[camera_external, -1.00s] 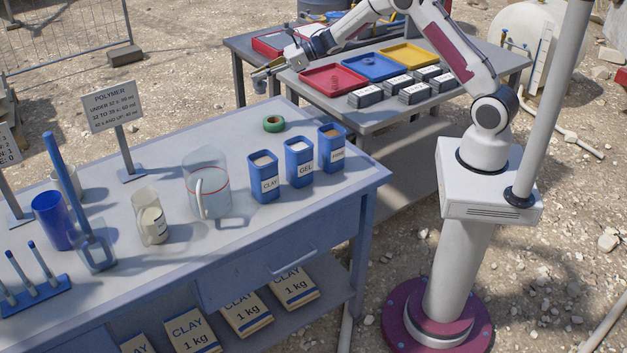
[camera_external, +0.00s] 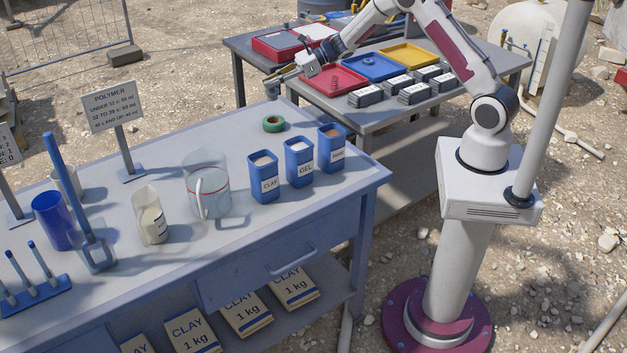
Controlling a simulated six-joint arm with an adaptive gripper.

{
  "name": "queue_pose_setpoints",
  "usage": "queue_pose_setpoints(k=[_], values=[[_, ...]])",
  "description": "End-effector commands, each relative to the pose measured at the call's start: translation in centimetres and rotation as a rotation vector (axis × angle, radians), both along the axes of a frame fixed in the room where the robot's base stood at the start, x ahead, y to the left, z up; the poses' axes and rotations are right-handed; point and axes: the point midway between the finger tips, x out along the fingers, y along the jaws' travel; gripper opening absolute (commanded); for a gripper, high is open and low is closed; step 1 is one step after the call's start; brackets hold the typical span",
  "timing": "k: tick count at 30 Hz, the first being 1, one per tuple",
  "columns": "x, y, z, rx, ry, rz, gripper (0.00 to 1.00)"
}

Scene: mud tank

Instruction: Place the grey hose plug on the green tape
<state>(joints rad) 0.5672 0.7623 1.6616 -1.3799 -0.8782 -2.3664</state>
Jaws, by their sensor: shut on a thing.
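The piece is apart from the tape.
A clear jug (camera_external: 208,190) stands nearer the front. The back bench holds red (camera_external: 348,90), blue and yellow trays. The bench around the tape is clear.

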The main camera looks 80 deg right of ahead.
Motion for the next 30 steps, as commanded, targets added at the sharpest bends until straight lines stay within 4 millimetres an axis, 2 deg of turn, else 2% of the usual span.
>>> queue_pose_setpoints(k=[3, 9, 23, 30], values=[[0.0, 0.0, -1.8, 0.003, 0.002, 0.0, 0.0], [0.0, 0.0, -4.0, 0.001, 0.0, 0.0, 0.0], [0.0, 0.0, -4.6, 0.0, 0.0, -0.001, 0.0], [0.0, 0.0, -6.5, 0.002, 0.002, -0.001, 0.0]])
